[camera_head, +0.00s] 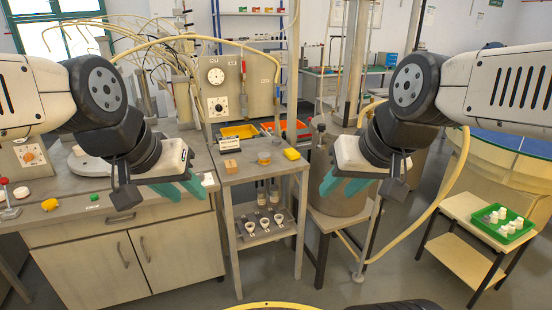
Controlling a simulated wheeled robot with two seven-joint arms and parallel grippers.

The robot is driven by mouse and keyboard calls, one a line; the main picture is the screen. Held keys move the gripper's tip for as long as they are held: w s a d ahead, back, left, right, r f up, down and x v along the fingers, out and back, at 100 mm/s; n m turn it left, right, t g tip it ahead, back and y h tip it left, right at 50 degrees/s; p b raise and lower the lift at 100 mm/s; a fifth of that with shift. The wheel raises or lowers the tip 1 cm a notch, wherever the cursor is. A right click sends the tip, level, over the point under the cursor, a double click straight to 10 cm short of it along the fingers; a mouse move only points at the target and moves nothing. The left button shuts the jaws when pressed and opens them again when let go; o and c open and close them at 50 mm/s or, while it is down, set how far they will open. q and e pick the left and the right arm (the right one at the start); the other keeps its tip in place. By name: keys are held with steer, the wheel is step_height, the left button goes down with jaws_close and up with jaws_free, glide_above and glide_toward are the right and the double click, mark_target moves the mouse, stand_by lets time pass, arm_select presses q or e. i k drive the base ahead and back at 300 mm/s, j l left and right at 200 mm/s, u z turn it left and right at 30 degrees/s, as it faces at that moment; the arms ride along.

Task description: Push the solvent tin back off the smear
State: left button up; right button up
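No object here is plainly the solvent tin, and I cannot make out a smear. A small orange round container (264,158) stands on the narrow middle bench (254,175), between a tan block (231,167) and a yellow block (291,154). My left gripper (181,189) has teal fingers that look spread and empty, in front of the left cabinet and left of the middle bench. My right gripper (343,185) also looks open and empty, right of the middle bench, in front of a grey drum (335,200). Neither gripper touches these small things.
A yellow tray (239,131) and an orange tray (287,129) sit behind the middle bench top. White cups (264,223) stand on its lower shelf. A green tray (502,223) of white pieces is on a side table at right. A green block (94,197) lies on the left counter.

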mark_target(264, 158)
steer(key=i+j, duration=0.25)
steer(key=i, duration=0.2)
steer(key=i+j, duration=0.3)
steer(key=i, duration=0.15)
steer(key=i+j, duration=0.25)
steer(key=i, duration=0.2)
